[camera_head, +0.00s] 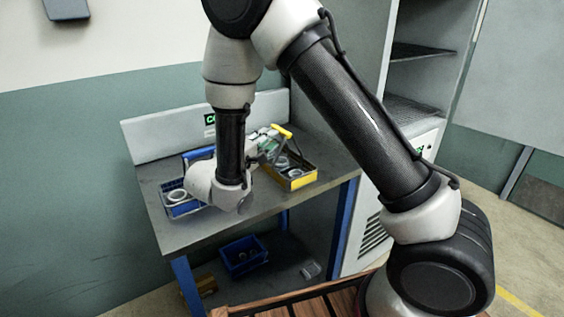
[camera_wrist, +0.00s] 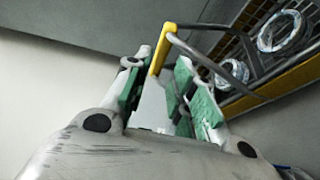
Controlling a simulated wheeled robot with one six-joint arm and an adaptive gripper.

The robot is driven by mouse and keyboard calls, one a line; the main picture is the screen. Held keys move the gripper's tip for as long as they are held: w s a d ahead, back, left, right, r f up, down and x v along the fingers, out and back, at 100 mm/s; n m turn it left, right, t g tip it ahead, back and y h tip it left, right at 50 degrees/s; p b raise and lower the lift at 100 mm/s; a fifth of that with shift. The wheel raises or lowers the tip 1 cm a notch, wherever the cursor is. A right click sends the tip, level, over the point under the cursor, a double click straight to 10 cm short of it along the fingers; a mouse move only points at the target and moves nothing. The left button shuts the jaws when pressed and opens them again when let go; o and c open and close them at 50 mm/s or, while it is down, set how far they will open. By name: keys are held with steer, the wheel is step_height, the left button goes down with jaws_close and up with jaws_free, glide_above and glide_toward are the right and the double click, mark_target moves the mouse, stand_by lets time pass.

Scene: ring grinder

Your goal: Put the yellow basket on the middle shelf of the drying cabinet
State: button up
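The yellow basket (camera_head: 299,183) stands on the workbench (camera_head: 218,232) at its right end, with rings inside. Its raised handle has a yellow grip (camera_head: 282,130). My gripper (camera_head: 268,143) is at the handle, left of and above the basket. In the wrist view the yellow grip (camera_wrist: 161,52) shows between the tips of my gripper's green-padded fingers (camera_wrist: 157,80). The fingers are apart, with a gap around the grip; contact cannot be told. The drying cabinet (camera_head: 337,50) stands open at the right. Two of its shelves show, an upper one (camera_head: 420,51) and a lower one (camera_head: 412,108), both bare where visible.
A blue basket (camera_head: 180,208) with rings is on the bench's left part, and another blue edge shows behind my wrist. A blue basket (camera_head: 243,262) sits on the bench's lower shelf. A low back panel (camera_head: 160,138) borders the bench. My arm hides part of the cabinet.

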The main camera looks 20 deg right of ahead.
steer(key=x, duration=0.4)
steer(key=shift+w+d, duration=0.2)
steer(key=shift+w, duration=0.05)
steer(key=shift+c, duration=0.4)
jaws_close()
